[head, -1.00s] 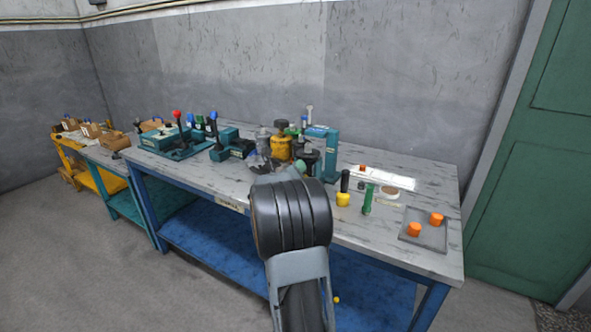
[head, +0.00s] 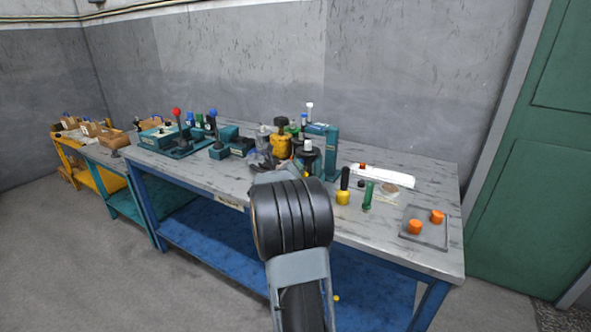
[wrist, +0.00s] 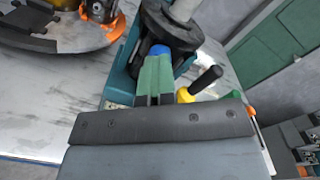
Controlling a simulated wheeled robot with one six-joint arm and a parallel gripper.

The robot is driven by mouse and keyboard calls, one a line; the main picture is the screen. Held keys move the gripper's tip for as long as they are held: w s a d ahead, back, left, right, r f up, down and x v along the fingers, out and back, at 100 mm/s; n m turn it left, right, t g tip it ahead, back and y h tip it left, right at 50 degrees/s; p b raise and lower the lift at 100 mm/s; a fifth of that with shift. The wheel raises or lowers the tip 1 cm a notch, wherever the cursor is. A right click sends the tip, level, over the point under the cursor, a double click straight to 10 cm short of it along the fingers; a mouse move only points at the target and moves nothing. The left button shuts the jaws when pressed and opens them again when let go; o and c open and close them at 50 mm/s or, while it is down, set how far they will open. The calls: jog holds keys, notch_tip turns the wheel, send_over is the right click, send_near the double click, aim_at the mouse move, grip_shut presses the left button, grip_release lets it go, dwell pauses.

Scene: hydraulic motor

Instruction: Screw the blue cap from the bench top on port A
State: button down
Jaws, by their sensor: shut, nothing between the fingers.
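In the wrist view my gripper (wrist: 156,72) points away from the camera, its green fingers shut together. A blue cap (wrist: 160,49) sits just beyond the fingertips, under a black round part (wrist: 170,22) with a grey shaft. The cap seems to be at the side of that part, beside the teal stand (wrist: 124,72). I cannot tell whether the fingertips touch it. Port A's opening is not visible and its label cannot be read.
A black-and-yellow tool (head: 343,190) and a green one (head: 368,195) stand to the right, near my gripper. A grey tray (head: 428,242) holds two orange pieces. Teal valve units (head: 180,150) stand at the bench's left. A yellow-and-black part (head: 281,143) stands behind.

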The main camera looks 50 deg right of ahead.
jog(key=shift+f+m+b, duration=0.1)
jog(key=shift+m+b, duration=2.3)
jog(key=shift+b, duration=0.4)
jog(key=m+b, duration=0.4)
jog(key=b, duration=0.1)
jog(key=shift+d, duration=0.1)
jog(key=shift+m, duration=0.4)
jog(key=c, duration=1.8)
grip_release()
jog(key=shift+c, duration=0.2)
